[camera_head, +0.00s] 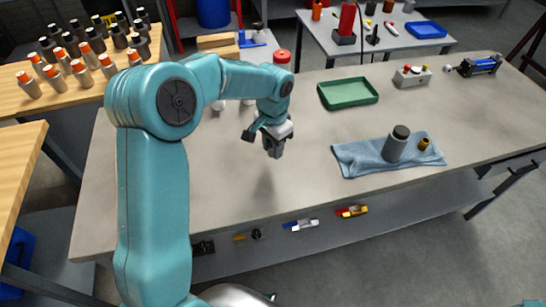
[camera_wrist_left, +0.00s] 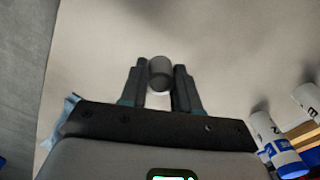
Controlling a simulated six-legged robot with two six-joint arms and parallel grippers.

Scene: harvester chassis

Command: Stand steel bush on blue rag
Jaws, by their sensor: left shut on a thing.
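The blue rag (camera_head: 358,158) lies on the right half of the grey bench top, near its front edge. A grey cylinder with a dark cap (camera_head: 397,145) and a small brass bush (camera_head: 424,144) stand on it. My left gripper (camera_head: 274,146) is above the bench, to the left of the rag and apart from it. In the left wrist view its fingers (camera_wrist_left: 160,84) are shut on a small grey round part, the steel bush (camera_wrist_left: 160,72). In the head view the bush is mostly hidden by the fingers. My right gripper is out of view.
The grey bench (camera_head: 315,123) is clear between my left gripper and the rag. A green tray (camera_head: 348,93) lies behind, with a control box (camera_head: 411,76) to its right. A red-topped container (camera_head: 282,59) stands behind my left arm.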

